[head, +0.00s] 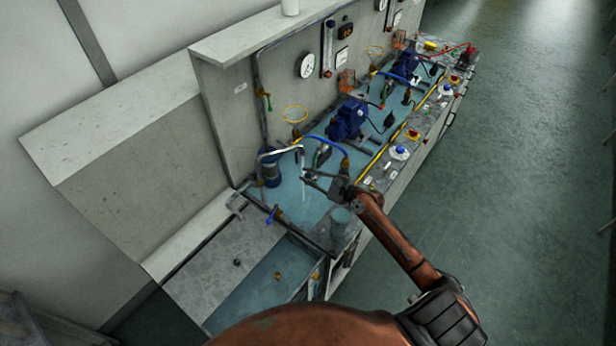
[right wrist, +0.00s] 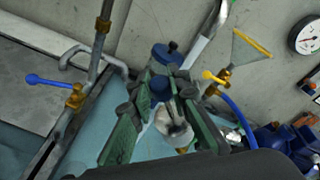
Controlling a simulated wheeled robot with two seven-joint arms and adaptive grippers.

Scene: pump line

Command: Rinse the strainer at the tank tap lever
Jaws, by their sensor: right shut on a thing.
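My right gripper (head: 308,177) is over the blue-floored bench, close to a bent chrome spout (head: 291,149). It also shows in the right wrist view (right wrist: 160,98), with its green-padded fingers closed around a small part with a blue top and a silvery body, which looks like the strainer (right wrist: 173,122). In the head view the strainer is too small to make out clearly. A thin pale streak, perhaps water, runs down below the spout. A blue lever (right wrist: 47,80) sits on a brass valve (right wrist: 76,97), apart from the fingers; the lever also shows in the head view (head: 272,214). My left gripper is out of view.
A blue hose (head: 328,142), a blue pump (head: 347,120) and a yellow-rimmed funnel (head: 294,114) stand close by. A grey back panel with a gauge (head: 305,65) rises behind. A basin (head: 262,280) lies in front. The green floor (head: 510,180) at right is clear.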

